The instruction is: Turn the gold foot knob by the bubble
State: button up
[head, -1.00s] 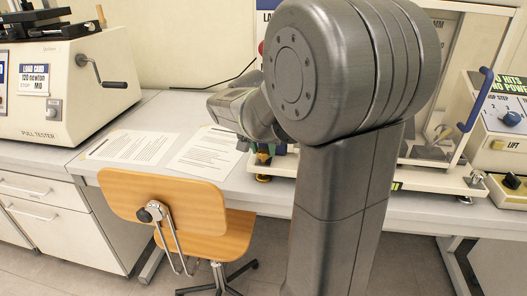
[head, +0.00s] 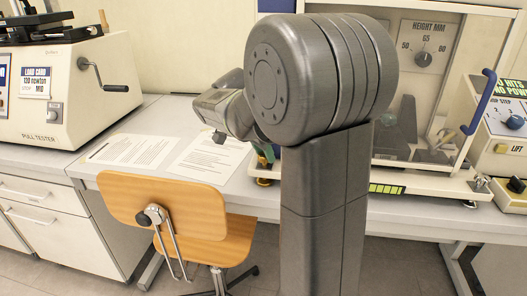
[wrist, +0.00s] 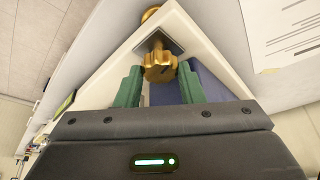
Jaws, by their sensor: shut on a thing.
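The gold foot knob (wrist: 160,67) is ribbed and stands at a corner of a white machine base (wrist: 113,62) in the wrist view. My gripper (wrist: 160,84) has green fingers on both sides of the knob and is shut on it. In the head view my gripper (head: 265,153) is at the left front corner of the machine, partly hidden by my arm. Gold metal of the foot (head: 264,182) shows just below it. I cannot make out the bubble in either view.
The machine has a height dial (head: 423,56) and a blue handle (head: 479,101). A control box (head: 505,120) stands at its right. Paper sheets (head: 208,158) lie left of my gripper. A pull tester (head: 75,90) is at the left. A wooden chair (head: 165,205) stands in front of the bench.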

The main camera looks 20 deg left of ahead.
dwell(0.3)
jog(key=o, duration=0.7)
jog(key=shift+r, duration=0.1)
jog(key=p+v, duration=0.1)
jog(key=v, duration=1.2)
jog(key=shift+r, duration=0.35)
jog(key=shift+s+a, duration=0.1)
jog(key=b+x, duration=0.1)
jog(key=x, duration=1.3)
jog(key=shift+s, duration=0.1)
jog(key=shift+r, duration=0.1)
